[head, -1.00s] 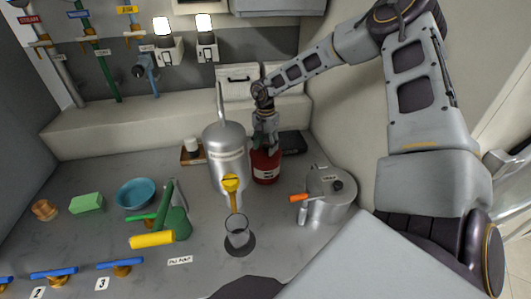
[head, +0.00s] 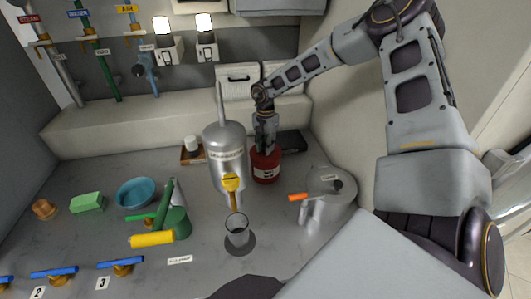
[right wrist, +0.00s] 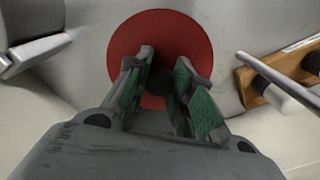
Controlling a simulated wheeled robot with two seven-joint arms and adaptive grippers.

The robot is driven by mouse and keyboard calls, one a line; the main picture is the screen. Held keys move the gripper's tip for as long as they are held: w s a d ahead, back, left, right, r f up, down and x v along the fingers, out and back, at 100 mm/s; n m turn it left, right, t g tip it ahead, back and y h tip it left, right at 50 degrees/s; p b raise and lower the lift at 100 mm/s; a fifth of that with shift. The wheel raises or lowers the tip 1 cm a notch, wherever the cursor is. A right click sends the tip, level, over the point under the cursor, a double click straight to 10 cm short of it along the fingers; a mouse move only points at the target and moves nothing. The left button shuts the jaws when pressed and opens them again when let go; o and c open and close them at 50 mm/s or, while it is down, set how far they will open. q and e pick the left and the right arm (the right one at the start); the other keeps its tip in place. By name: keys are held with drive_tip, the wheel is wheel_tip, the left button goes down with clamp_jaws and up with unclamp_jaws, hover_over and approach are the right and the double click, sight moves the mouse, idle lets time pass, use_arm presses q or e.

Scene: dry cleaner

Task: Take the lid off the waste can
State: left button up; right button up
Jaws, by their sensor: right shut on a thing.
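The waste can (head: 266,174) is a red can with a white label. It stands on the grey counter, right of the tall silver tank. Its red lid (right wrist: 200,40) shows as a round disc in the right wrist view, with a dark knob (right wrist: 160,82) at its middle. My right gripper (head: 265,146) reaches down onto the can from above. Its green-padded fingers (right wrist: 162,85) are shut on the lid's knob. The lid seems to sit on the can, but the gripper partly hides the seam in the head view. My left gripper is out of view.
The silver tank (head: 226,165) with a yellow tap stands close left of the can. A silver pot (head: 330,200) with an orange-handled part stands front right. A dark flat item (head: 292,142) lies behind right. A glass cup (head: 238,232) stands in front.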

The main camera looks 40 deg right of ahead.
sight(265, 144)
clamp_jaws()
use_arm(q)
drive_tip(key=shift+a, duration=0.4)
use_arm(e)
drive_tip(key=shift+r, duration=0.1)
drive_tip(key=shift+r, duration=0.1)
drive_tip(key=shift+r, duration=0.9)
wheel_tip(265, 144, up, 6)
drive_tip(key=shift+r, duration=0.15)
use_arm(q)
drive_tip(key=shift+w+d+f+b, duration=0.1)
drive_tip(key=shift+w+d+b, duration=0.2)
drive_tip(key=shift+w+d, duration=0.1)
use_arm(e)
drive_tip(key=shift+r, duration=0.8)
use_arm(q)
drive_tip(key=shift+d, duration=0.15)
